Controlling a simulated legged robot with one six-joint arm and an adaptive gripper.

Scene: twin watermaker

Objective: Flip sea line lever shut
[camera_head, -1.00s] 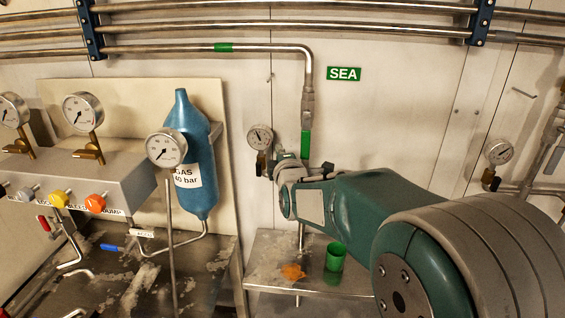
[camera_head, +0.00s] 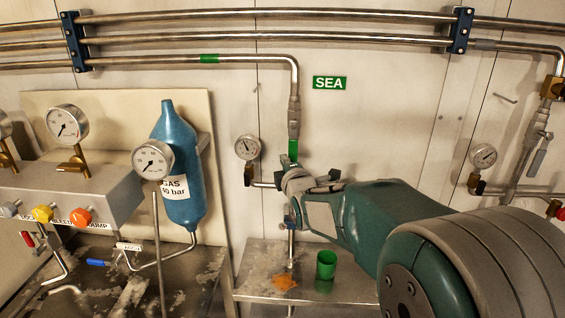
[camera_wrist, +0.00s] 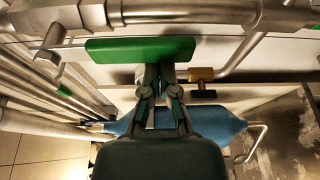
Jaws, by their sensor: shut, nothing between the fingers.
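The sea line lever has a green handle. In the head view the green handle (camera_head: 293,150) hangs along the vertical pipe below the green SEA sign (camera_head: 329,83). In the wrist view the green handle (camera_wrist: 135,50) lies across the upper middle, roughly parallel to the grey pipe. My gripper (camera_wrist: 160,73) is shut and empty, with its fingertips at the near edge of the handle; whether they touch it I cannot tell. In the head view my wrist covers the handle's lower end and the fingers are hard to make out.
A pressure gauge (camera_head: 247,147) stands left of the lever. A blue gas bottle (camera_head: 180,165) is farther left, by the gauge panel. Below, a metal shelf (camera_head: 255,262) holds a green cup (camera_head: 326,265) and an orange item (camera_head: 285,282). Wall right of the sign is open.

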